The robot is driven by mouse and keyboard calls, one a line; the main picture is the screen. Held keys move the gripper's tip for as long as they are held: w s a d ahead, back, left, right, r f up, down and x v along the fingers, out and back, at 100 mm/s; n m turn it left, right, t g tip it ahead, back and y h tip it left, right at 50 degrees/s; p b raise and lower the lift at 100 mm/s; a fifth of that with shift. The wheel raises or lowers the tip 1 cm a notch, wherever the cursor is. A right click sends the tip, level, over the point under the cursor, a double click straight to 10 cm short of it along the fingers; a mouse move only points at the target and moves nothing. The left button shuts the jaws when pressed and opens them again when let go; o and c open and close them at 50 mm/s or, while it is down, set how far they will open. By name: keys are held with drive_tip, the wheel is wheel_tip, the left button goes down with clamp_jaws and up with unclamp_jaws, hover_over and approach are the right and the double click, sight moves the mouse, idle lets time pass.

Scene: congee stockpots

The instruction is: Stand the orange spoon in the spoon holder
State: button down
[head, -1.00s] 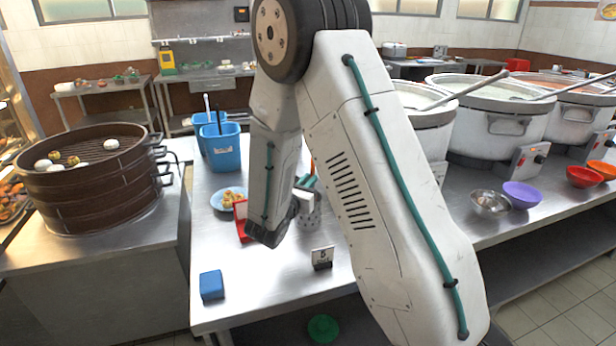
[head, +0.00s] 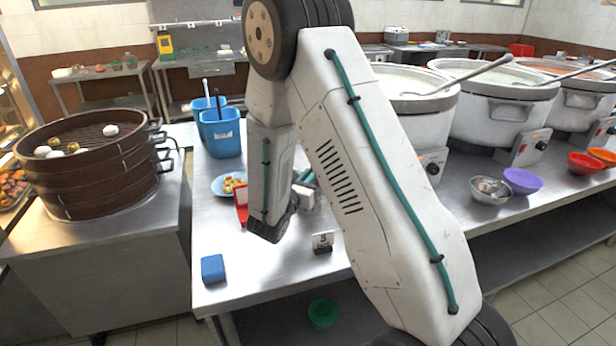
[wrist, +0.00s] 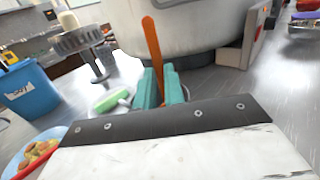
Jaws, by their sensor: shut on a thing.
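My gripper (wrist: 161,88) has teal fingers shut on the orange spoon (wrist: 152,45). The spoon stands nearly upright between them, leaning a little, with its upper part rising above the fingers; its lower part is hidden. In the head view the gripper (head: 305,178) is partly hidden by my arm, above the steel table, and the spoon cannot be made out. I cannot clearly make out the spoon holder now. A pale green thing (wrist: 112,100) shows beside the fingers in the wrist view, by a round greyish rim that I cannot identify.
Large pots (head: 500,105) and bowls (head: 522,181) stand right. A steamer (head: 85,175) stands left. The table's front is mostly clear.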

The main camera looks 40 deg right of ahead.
drive_tip(key=c, duration=1.4)
unclamp_jaws()
drive_tip(key=shift+a, duration=0.1)
drive_tip(key=v, duration=0.7)
drive_tip(key=shift+s+a, duration=0.2)
drive_tip(key=shift+a, duration=0.05)
drive_tip(key=shift+f, duration=0.1)
